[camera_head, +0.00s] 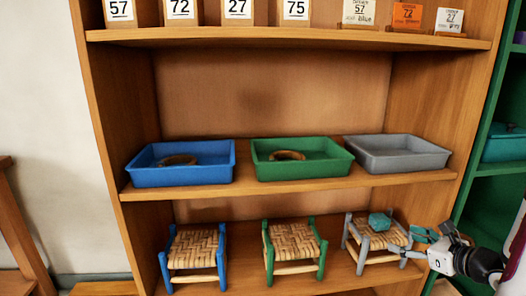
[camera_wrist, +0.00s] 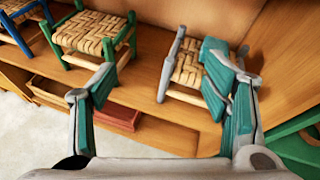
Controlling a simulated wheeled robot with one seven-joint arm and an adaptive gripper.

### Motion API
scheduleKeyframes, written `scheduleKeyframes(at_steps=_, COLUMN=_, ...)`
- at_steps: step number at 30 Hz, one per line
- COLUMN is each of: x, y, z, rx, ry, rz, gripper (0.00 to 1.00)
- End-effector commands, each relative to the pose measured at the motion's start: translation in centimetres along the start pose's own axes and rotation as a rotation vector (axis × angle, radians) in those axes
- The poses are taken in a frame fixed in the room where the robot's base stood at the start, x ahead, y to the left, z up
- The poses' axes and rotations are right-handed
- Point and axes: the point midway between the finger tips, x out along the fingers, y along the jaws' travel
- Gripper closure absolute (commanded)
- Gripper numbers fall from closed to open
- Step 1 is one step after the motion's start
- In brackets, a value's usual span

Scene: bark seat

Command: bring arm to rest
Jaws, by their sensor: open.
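My gripper (camera_head: 412,244) is at the lower right in the head view, beside the grey stool (camera_head: 361,256) on the bottom shelf. In the wrist view its two teal-padded fingers (camera_wrist: 163,78) are spread apart with nothing held between them. The grey stool also shows in the wrist view (camera_wrist: 187,64), beyond the fingers.
A green stool (camera_head: 294,249) and a blue stool (camera_head: 193,256) stand to the left. Above are blue (camera_head: 181,178), green (camera_head: 301,170) and grey (camera_head: 398,164) trays; the blue and green ones each hold a ring. A green shelf (camera_head: 490,185) is close on the right.

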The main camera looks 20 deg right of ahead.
Motion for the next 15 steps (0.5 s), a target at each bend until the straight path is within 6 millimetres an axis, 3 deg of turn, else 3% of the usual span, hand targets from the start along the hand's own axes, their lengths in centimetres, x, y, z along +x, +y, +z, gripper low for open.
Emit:
scheduleKeyframes(at_steps=5, x=1.3, y=4.9, z=4.9, rx=-0.160, ry=-0.027, rz=0.158, gripper=0.31)
scheduleKeyframes(at_steps=8, x=1.7, y=9.3, z=8.2, rx=-0.290, ry=-0.047, rz=0.287, gripper=0.31)
scheduleKeyframes(at_steps=12, x=0.8, y=17.7, z=13.0, rx=-0.542, ry=-0.082, rz=0.525, gripper=0.31)
scheduleKeyframes(at_steps=15, x=-1.0, y=23.7, z=15.1, rx=-0.733, ry=-0.107, rz=0.700, gripper=0.31)
